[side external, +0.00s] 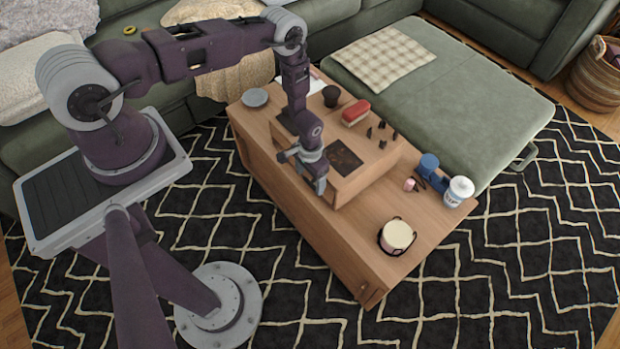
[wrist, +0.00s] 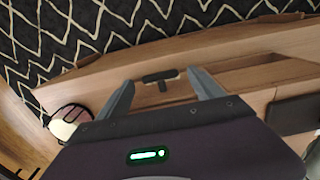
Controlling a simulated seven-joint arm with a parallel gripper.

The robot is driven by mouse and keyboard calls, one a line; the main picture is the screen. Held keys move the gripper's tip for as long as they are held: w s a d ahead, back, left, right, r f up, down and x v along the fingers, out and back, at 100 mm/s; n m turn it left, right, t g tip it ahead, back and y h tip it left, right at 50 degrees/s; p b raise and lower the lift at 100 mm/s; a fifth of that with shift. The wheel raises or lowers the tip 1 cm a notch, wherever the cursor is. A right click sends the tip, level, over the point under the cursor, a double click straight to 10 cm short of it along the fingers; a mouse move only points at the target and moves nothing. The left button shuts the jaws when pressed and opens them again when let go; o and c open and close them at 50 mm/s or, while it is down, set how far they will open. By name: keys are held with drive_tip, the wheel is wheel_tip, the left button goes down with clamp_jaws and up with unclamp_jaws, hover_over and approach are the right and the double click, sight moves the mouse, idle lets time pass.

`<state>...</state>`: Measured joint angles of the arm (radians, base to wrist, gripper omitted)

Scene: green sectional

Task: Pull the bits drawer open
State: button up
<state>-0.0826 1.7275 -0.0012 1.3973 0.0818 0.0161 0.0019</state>
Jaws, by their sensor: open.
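The wooden drawer box (side external: 375,165) stands on the wooden table (side external: 345,235). In the side view my gripper (side external: 320,185) is at the box's near side and hides the drawer front there. In the wrist view a dark bar handle (wrist: 160,76) on a short stem shows at the wooden front. My gripper (wrist: 159,80) is open, with one finger on each side of the handle. I see no clear contact between the fingers and the handle. I cannot tell how far the drawer is out.
A round cream container (side external: 397,236), a pink cup (side external: 409,184), a blue object (side external: 430,168) and a white tub (side external: 459,190) stand on the table's right part.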

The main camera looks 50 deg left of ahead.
drive_tip(key=shift+f, duration=0.45)
drive_tip(key=shift+c, duration=0.3)
clamp_jaws()
drive_tip(key=s, duration=1.2)
drive_tip(key=shift+s, duration=0.25)
drive_tip(key=shift+o, duration=0.3)
unclamp_jaws()
drive_tip(key=shift+r, duration=0.1)
